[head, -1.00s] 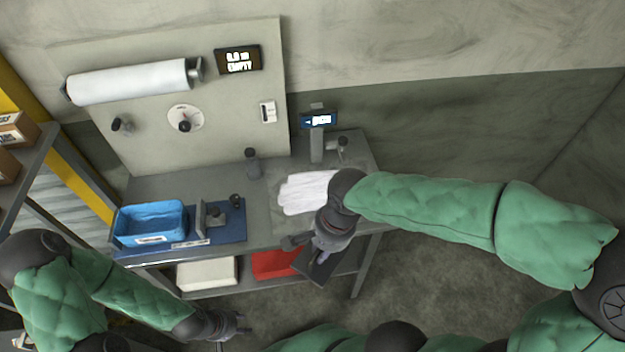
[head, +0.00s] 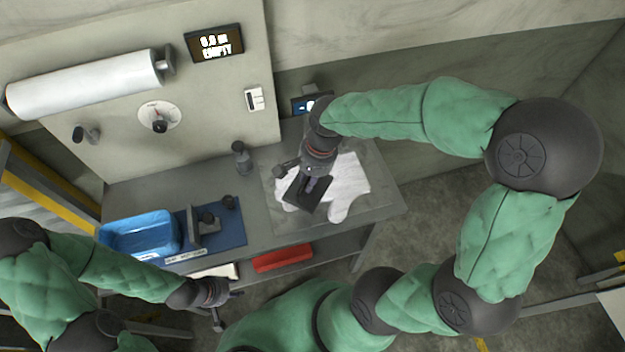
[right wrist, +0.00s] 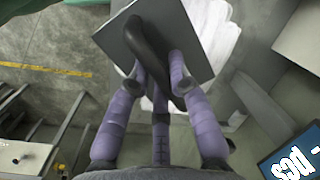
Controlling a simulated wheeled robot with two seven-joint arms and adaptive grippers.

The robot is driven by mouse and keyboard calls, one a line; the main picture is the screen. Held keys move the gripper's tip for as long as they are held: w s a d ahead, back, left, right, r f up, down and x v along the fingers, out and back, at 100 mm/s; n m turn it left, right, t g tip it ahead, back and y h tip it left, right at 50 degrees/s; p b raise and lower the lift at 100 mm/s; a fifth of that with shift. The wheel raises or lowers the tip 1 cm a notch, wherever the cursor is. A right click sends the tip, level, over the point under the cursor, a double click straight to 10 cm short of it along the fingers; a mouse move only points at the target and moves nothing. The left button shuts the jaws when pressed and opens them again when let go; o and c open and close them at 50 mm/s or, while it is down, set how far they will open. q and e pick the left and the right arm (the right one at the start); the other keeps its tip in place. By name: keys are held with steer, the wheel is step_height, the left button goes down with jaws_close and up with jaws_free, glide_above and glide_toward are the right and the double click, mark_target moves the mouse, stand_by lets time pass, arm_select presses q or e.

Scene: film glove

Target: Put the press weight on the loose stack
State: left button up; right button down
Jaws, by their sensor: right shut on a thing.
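The press weight is a dark square plate (head: 298,197) with a black bar handle (right wrist: 150,45). My right gripper (head: 312,188) is shut on the handle; its purple fingers (right wrist: 158,78) show on both sides of it in the right wrist view. The loose stack (head: 345,182) is a white, glove-shaped pile of film on the worktable. The weight overlaps the left part of the stack in the head view and hides some of it. I cannot tell the gap between them. My left gripper (head: 224,304) is open and empty, in front of the table at the lower left.
A blue bin (head: 140,234) and a small fixture on a blue mat (head: 228,232) occupy the table's left side. A dark post (head: 241,158) stands behind them. A small display (head: 300,105) is behind the stack. A red item (head: 283,258) lies on the lower shelf.

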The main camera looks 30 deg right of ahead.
steer(key=w+d+f, duration=0.1)
steer(key=f, duration=0.1)
steer(key=w+d+f, duration=0.1)
steer(key=w+d+f+b, duration=0.1)
steer(key=f, duration=0.1)
steer(key=shift+w+f, duration=0.3)
steer(key=shift+w, duration=0.1)
steer(key=shift+w+d+f+b, duration=0.1)
steer(key=shift+f+b, duration=0.05)
steer(key=shift+f, duration=0.7)
steer(key=shift+w+d+f+b, duration=0.1)
steer(key=shift+f+b, duration=0.05)
steer(key=shift+f, duration=0.7)
steer(key=shift+f+b, duration=0.3)
steer(key=shift+f, duration=0.05)
steer(key=shift+f, duration=0.1)
steer(key=c, duration=1.1)
jaws_free()
steer(key=shift+a, duration=0.1)
steer(key=shift+c, duration=0.2)
steer(key=shift+s, duration=0.1)
